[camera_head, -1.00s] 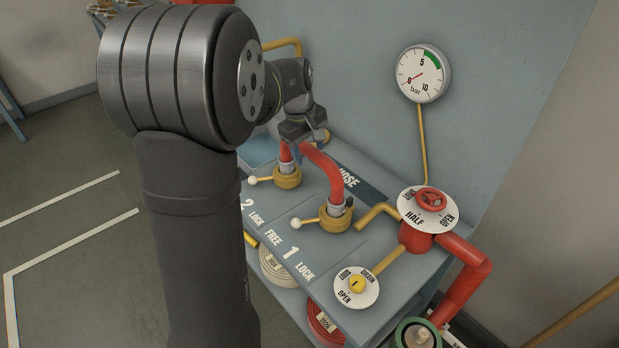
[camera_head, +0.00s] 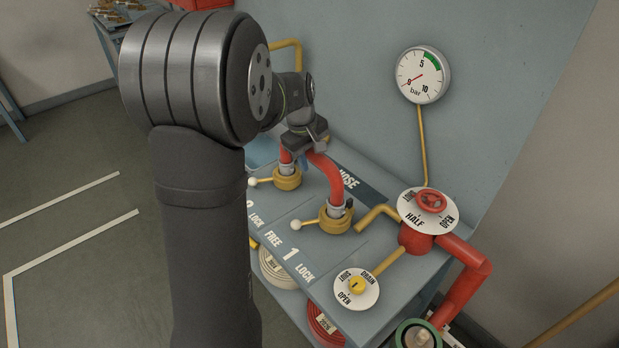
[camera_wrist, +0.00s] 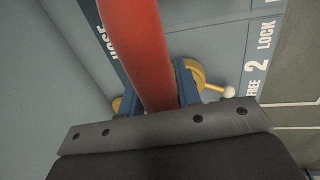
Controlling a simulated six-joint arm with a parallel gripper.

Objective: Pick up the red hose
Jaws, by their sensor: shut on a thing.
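The red hose (camera_head: 327,172) arches between two yellow couplings on the blue-grey bench. Its near end stands in the coupling marked 1 (camera_head: 337,220), and its other end meets the coupling on the left (camera_head: 287,179). My gripper (camera_head: 310,147) is shut on the hose near the top of its arch. In the wrist view the red hose (camera_wrist: 137,45) runs between the two blue fingers of my gripper (camera_wrist: 157,88). My gripper hides part of the hose's arch.
Each coupling has a lever with a white knob (camera_head: 296,224). A red handwheel (camera_head: 432,200), a yellow valve knob (camera_head: 357,286) and red pipe (camera_head: 466,272) stand to the right. A pressure gauge (camera_head: 423,75) is on the back panel. Coiled hoses lie below.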

